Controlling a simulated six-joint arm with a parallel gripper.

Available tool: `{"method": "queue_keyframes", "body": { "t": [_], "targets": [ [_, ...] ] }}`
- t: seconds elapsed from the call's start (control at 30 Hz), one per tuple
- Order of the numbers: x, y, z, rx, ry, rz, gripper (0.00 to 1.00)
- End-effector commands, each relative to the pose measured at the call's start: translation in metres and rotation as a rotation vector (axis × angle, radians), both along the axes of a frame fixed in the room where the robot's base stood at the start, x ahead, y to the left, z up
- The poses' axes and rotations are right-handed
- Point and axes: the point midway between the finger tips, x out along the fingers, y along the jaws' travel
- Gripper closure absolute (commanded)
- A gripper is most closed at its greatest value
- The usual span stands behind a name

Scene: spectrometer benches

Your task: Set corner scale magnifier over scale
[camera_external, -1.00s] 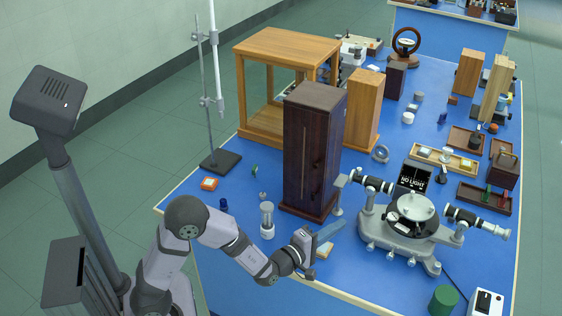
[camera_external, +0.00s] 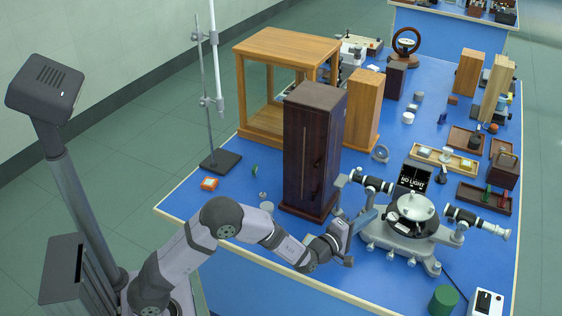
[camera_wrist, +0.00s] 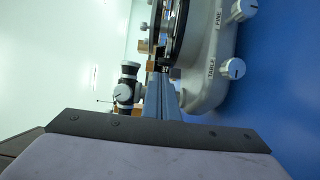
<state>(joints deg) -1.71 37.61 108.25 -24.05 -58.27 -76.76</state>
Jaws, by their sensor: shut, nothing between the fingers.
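The spectrometer (camera_external: 408,230) stands at the front right of the blue bench, with a round table on top and two tubes. My gripper (camera_external: 374,213) is at its left side, low beside the round table and the left tube. The fingers are shut and hold nothing. In the wrist view the fingertips (camera_wrist: 162,82) point at the dark rim of the round table and the pale body (camera_wrist: 212,62) marked TABLE and FINE. I cannot make out the corner scale magnifier or its scale for certain; the fingers and rim cover part of that area.
A tall dark wooden box (camera_external: 312,150) stands close behind my gripper. The NO LIGHT panel (camera_external: 414,178) is behind the spectrometer. A green cylinder (camera_external: 443,300) and a white switch box (camera_external: 487,302) stand in front right. The left bench corner is mostly clear.

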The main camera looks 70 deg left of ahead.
Motion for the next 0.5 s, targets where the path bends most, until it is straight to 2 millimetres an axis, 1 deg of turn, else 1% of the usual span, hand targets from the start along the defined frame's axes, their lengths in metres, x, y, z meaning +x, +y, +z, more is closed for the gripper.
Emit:
{"method": "queue_keyframes", "body": {
  "t": [0.13, 0.5],
  "targets": [
    [0.0032, -0.0050, -0.0003, -0.001, 0.001, 0.000, 1.00],
    [0.0035, -0.0056, -0.0004, -0.001, 0.001, 0.001, 1.00]
  ]
}}
